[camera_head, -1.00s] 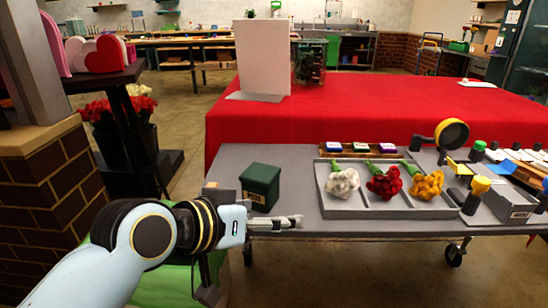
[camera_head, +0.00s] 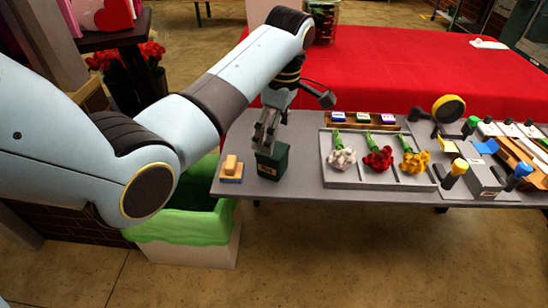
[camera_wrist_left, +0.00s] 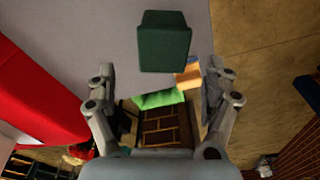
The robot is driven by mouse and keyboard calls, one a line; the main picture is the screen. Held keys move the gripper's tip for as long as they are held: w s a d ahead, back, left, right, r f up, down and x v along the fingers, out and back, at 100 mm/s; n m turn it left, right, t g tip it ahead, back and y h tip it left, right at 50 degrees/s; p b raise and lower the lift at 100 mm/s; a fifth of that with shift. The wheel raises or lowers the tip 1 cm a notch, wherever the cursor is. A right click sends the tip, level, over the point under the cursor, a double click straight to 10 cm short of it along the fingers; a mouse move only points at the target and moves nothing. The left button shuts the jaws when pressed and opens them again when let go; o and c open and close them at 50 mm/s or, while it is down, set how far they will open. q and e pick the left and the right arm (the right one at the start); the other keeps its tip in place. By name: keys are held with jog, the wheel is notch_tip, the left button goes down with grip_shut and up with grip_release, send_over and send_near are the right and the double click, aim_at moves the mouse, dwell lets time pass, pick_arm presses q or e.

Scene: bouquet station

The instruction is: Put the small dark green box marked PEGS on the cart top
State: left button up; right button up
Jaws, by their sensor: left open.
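The small dark green box (camera_head: 272,162) stands upright near the left end of a grey wheeled table (camera_head: 300,185). A small pale label shows low on its front, too small to read here. The box also shows in the wrist view (camera_wrist_left: 164,42), ahead of the fingers. My left gripper (camera_head: 266,138) points down over the box, its fingers overlapping the box's top edge in the head view. It is open and holds nothing; I cannot tell whether it touches the box. My right gripper is not in view.
A wooden block on a blue base (camera_head: 231,169) sits left of the box. A grey tray (camera_head: 345,183) with white, red and yellow flowers lies to the right. A red-covered table (camera_head: 400,70) is behind.

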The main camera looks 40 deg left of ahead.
aim_at(271, 163)
pick_arm(q)
jog(key=f, duration=0.4)
jog(key=shift+s+a+f, duration=0.15)
jog(key=shift+a+f, duration=0.1)
jog(key=shift+f, duration=0.15)
notch_tip(271, 163, down, 5)
jog(key=shift+s+f, duration=0.1)
jog(key=shift+f, duration=0.05)
jog(key=c, duration=1.3)
